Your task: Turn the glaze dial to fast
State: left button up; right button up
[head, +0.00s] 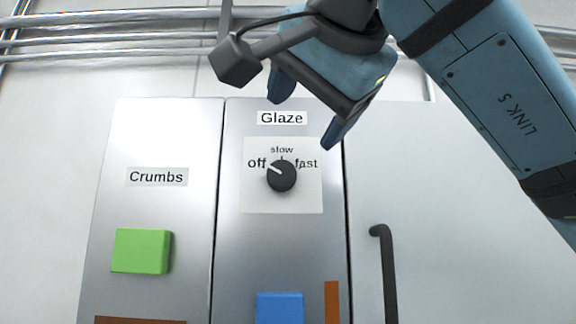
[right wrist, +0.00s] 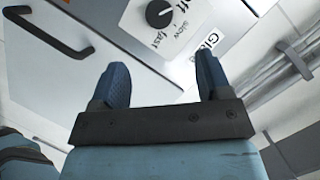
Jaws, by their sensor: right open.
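The glaze dial (head: 281,176) is a round black knob on a white plate (head: 260,202) under the label "Glaze" (head: 282,118). Its white pointer line points up and left, toward "off". The words "slow" and "fast" stand above it and to its right. My right gripper (head: 300,124) is open and empty, above the dial in the head view, its fingers apart and not touching the knob. In the right wrist view the dial (right wrist: 160,13) shows at the top edge, beyond and between the open fingers. My left gripper is not in view.
Left of the glaze panel is a "Crumbs" panel with a green block (head: 141,251). A blue block (head: 279,307) and an orange strip (head: 332,303) are below the dial. A dark handle (head: 387,270) is on the right panel. Metal pipes (head: 110,28) run along the wall above.

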aim_at(282, 173)
jog(key=p+x, duration=0.3)
jog(key=x, duration=0.8)
jog(key=shift+w, duration=0.15)
jog(key=shift+w+f, duration=0.15)
jog(key=shift+w, duration=0.3)
jog(key=c, duration=0.9)
